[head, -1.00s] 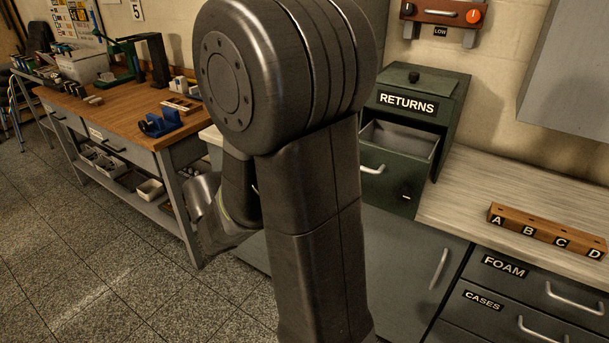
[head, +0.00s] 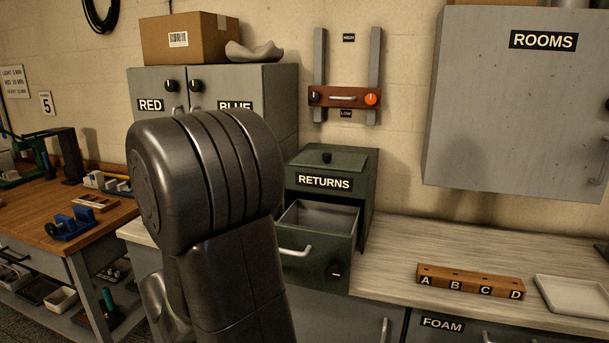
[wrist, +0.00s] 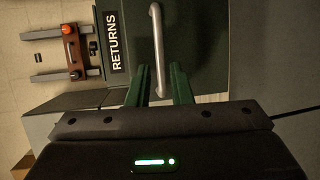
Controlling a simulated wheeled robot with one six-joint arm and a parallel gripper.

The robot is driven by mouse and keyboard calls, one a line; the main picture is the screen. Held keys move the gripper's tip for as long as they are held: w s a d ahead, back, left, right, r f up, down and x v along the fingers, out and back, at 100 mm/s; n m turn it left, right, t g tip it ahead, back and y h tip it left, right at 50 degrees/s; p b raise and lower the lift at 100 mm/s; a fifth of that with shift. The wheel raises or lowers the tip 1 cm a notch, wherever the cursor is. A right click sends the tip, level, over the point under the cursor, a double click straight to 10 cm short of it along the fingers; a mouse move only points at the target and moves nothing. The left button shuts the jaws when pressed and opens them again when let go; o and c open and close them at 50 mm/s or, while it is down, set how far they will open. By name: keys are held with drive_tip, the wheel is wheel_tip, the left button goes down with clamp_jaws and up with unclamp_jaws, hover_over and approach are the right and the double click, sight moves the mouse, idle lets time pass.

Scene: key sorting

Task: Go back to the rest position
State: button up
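My gripper (wrist: 159,78) shows in the wrist view as two green fingers standing apart, with nothing held between them. The silver handle (wrist: 156,40) of the green RETURNS drawer lies beyond them; its near end appears in the gap, but I cannot tell the distance. In the head view my gripper is hidden, and my dark arm fills the left middle. The RETURNS cabinet (head: 365,195) stands on the counter with its drawer (head: 318,262) pulled open. The visible part of the drawer's inside looks empty.
A wooden block marked A to D (head: 470,281) and a white tray (head: 585,303) lie on the counter (head: 390,262). The ROOMS cabinet (head: 520,110) hangs above. A wooden workbench (head: 95,225) stands left. The counter between cabinet and block is clear.

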drive_tip(key=shift+x, duration=3.3)
